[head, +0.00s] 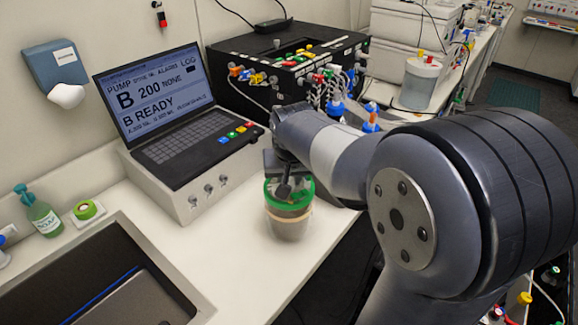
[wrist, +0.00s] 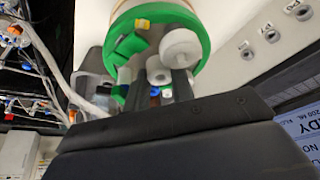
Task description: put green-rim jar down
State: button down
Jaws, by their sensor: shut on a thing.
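The green-rim jar (head: 289,223) is a pale, clear vessel with a bright green rim, over the white bench near its front edge. It looks upright in the head view. My gripper (head: 290,185) reaches it from above and behind and is shut on it near the rim. I cannot tell whether the jar's base touches the bench.
A pump console with a screen (head: 155,100) stands behind left of the jar. A black box with coloured fittings and tubing (head: 290,65) is behind it. A dark sink or tray (head: 50,262) lies at the front left. White bench (head: 215,250) is clear left of the jar.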

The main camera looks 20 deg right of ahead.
jog(key=shift+f, duration=0.35)
jog(key=c, duration=1.7)
grip_release()
jog(key=shift+f, duration=0.2)
jog(key=o, duration=0.5)
jog(key=shift+r, duration=0.1)
jog(key=shift+r, duration=0.25)
jog(key=v, duration=1.2)
